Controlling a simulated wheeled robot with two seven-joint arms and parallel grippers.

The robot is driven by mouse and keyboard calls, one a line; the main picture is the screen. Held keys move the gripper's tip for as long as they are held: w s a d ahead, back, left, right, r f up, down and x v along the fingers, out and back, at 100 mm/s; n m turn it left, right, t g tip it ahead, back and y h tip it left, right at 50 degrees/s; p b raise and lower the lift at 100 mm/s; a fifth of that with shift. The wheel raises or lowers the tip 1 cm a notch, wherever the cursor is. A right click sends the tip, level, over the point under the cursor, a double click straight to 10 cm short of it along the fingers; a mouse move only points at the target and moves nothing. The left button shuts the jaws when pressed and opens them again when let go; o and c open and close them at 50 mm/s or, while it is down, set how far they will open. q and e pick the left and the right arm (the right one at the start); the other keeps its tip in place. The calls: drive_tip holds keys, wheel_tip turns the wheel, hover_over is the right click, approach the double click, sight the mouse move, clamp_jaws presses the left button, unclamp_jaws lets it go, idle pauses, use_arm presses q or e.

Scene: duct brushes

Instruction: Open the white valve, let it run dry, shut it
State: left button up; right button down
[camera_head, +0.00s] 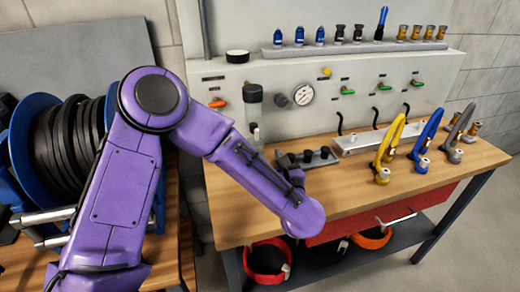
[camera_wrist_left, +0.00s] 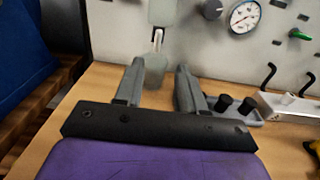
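The white valve (camera_wrist_left: 157,38) is a small pale lever piece below a translucent bowl (camera_wrist_left: 163,12) on the wall panel. In the head view the bowl (camera_head: 253,95) hangs left of the gauge, and the white valve (camera_head: 254,129) shows just above my arm. A translucent cup (camera_wrist_left: 154,72) is below the valve, partly behind my fingers. My left gripper (camera_wrist_left: 160,78) is open, with its fingers apart and the cup seen beyond the gap; contact cannot be told. In the head view my forearm hides most of this gripper. My right gripper is not in view.
A pressure gauge (camera_head: 302,94) and black knob (camera_wrist_left: 212,9) are right of the bowl. A grey block with black knobs (camera_head: 305,158) sits on the workbench (camera_head: 345,194). Yellow, blue and grey fittings stand at right. A hose reel (camera_head: 66,145) is at left.

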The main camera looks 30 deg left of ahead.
sight(258, 135)
use_arm(q)
drive_tip(key=p+x, duration=0.3)
drive_tip(key=x, duration=0.6)
drive_tip(key=shift+s+a+r, duration=0.1)
drive_tip(key=shift+s, duration=0.05)
drive_tip(key=shift+w+a+p, duration=0.35)
drive_tip(key=shift+w+a, duration=0.05)
drive_tip(key=shift+a, duration=0.05)
drive_tip(key=shift+c, duration=0.3)
clamp_jaws()
